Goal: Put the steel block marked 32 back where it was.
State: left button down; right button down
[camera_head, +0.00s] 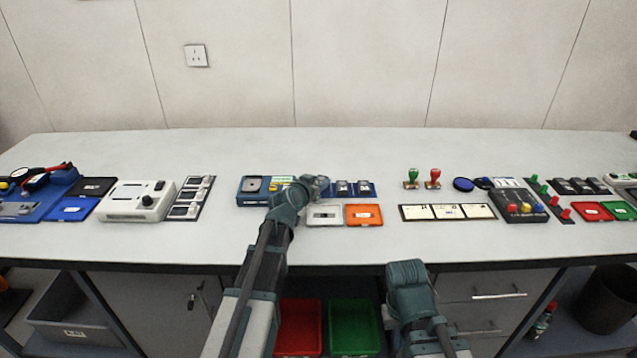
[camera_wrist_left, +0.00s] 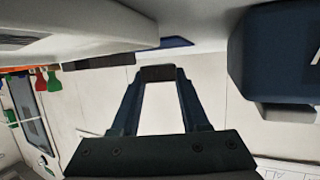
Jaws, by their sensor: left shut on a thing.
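My left gripper (camera_head: 318,184) is over the middle of the bench, at the left end of a blue rack (camera_head: 374,190). In the left wrist view its fingers (camera_wrist_left: 158,74) are shut on a small dark block (camera_wrist_left: 158,72); no marking on it is readable. Two dark-and-silver blocks, one (camera_head: 342,188) beside the other (camera_head: 364,187), sit in the rack, right of the gripper. Their numbers are too small to read. The gripper and wrist hide the rack's left part. My right arm (camera_head: 407,276) is low in front of the bench; its fingers do not show.
A blue device with a grey pad (camera_head: 252,185) stands just left of my left gripper. A white tray (camera_head: 312,222) and an orange tray (camera_head: 364,222) lie in front of the rack. Stamps (camera_head: 432,178) and white cards (camera_head: 447,212) are further right. The bench front is clear.

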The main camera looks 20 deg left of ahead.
pick_arm(q)
jog(key=shift+f, duration=0.1)
jog(key=shift+c, duration=2)
grip_release()
jog(key=shift+s+d, duration=0.1)
jog(key=shift+s, duration=0.05)
jog(key=shift+s+r+p, duration=0.45)
jog(key=shift+r+p, duration=0.35)
jog(key=shift+p, duration=0.15)
jog(key=p+v, duration=0.1)
jog(key=v, duration=0.4)
jog(key=p+v, duration=0.2)
jog(key=v, duration=0.3)
jog(key=shift+s+a+r, duration=0.15)
jog(key=shift+s+a, duration=0.15)
